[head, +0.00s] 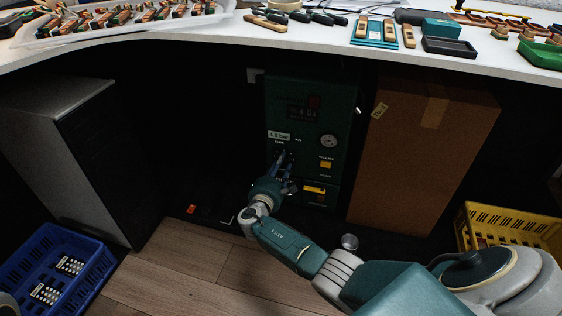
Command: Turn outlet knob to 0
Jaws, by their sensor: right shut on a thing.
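A dark green control unit (342,125) stands under the white worktop, with a small display (303,112), a round dial (328,141) and yellow parts on its front. My right gripper (281,160) reaches up to the left side of its front, just below a pale label (279,136). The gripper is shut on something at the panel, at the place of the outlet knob. The knob itself is hidden behind the fingers, so its setting cannot be read. My left gripper is out of view.
A tall cardboard box (420,150) stands close to the right of the unit. A grey cabinet (62,160) and a blue crate (88,238) are at left. A yellow crate (505,216) is at right. The worktop (205,40) overhangs the unit. Wooden floor (190,262) is open in front.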

